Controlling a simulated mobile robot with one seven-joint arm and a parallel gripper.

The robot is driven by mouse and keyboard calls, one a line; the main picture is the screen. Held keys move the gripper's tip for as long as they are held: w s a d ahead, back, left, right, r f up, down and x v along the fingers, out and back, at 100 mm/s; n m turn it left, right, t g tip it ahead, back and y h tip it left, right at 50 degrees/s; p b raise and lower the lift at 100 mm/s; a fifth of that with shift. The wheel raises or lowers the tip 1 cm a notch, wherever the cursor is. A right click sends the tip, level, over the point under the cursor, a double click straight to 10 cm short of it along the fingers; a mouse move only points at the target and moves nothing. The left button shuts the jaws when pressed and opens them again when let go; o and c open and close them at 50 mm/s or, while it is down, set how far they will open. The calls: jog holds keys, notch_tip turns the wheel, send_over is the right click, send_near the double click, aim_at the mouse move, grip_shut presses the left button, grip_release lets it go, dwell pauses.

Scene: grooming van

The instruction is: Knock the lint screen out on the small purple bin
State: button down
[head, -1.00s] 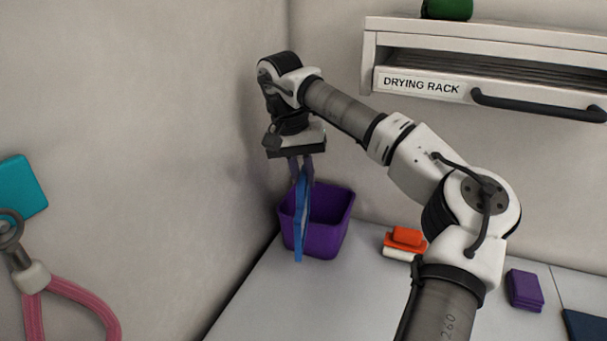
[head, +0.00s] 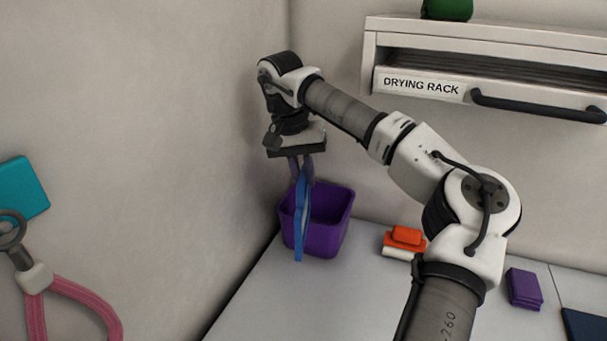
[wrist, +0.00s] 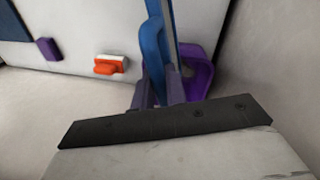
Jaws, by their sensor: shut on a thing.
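The small purple bin (head: 327,222) stands on the counter in the corner against the walls; part of it also shows in the wrist view (wrist: 200,72). My gripper (head: 301,170) points down and is shut on the lint screen (head: 301,222), a thin blue-framed panel seen nearly edge-on. The screen hangs upright in front of the left part of the bin in the head view. In the wrist view the blue screen (wrist: 154,50) extends away from the fingers, beside the bin. I cannot tell whether the screen touches the bin's rim.
An orange-and-white block (head: 405,241) and a purple block (head: 524,288) lie on the counter (head: 290,295) to the right. The drying rack (head: 485,75) is on the wall above. A pink looped strap (head: 65,297) and a teal item (head: 22,187) are at the left wall.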

jog(key=shift+r, duration=2.95)
jog(key=shift+f, duration=0.1)
